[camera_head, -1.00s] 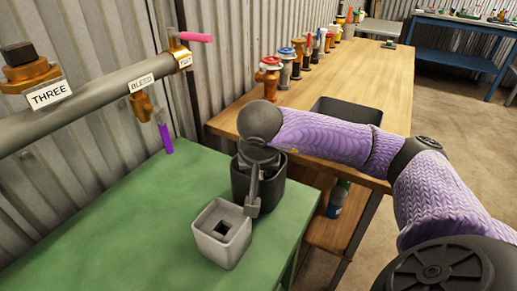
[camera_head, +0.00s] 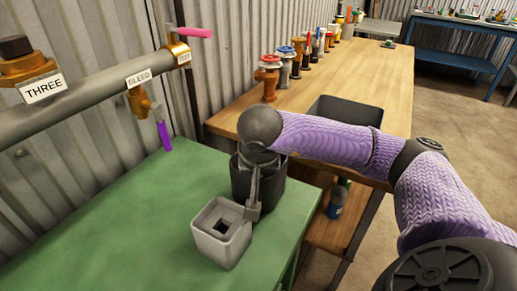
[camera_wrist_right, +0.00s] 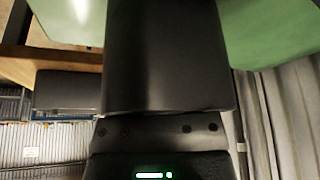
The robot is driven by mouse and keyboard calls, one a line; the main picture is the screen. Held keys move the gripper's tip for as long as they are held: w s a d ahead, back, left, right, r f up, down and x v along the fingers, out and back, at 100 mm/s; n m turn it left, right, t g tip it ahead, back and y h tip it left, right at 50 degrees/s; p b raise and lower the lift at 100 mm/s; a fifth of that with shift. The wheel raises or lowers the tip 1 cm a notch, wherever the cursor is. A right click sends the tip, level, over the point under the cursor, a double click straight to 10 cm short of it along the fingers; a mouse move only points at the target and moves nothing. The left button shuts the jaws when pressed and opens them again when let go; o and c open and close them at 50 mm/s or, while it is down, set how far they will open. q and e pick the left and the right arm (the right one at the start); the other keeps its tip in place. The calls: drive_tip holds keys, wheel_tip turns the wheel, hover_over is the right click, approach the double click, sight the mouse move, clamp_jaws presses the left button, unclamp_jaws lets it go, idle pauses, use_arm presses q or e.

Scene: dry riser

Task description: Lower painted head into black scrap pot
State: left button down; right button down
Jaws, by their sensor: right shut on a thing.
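The black scrap pot (camera_head: 271,190) stands on the green bench near its right edge, just behind a pale grey square box. My right gripper (camera_head: 253,207) points down at the pot from above, with one grey finger showing across the pot's front side. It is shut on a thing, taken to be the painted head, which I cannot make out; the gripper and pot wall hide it. In the right wrist view, a large dark surface fills the middle and hides the fingertips. My left gripper is not in view.
The pale grey box (camera_head: 221,233) with a square hole is close in front of the pot. A grey pipe (camera_head: 100,98) with labelled fittings runs at left. A dark bin (camera_head: 345,111) and several coloured valves stand on the wooden bench (camera_head: 385,75). The green bench's left is clear.

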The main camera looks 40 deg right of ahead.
drive_tip(key=shift+c, duration=1.4)
unclamp_jaws()
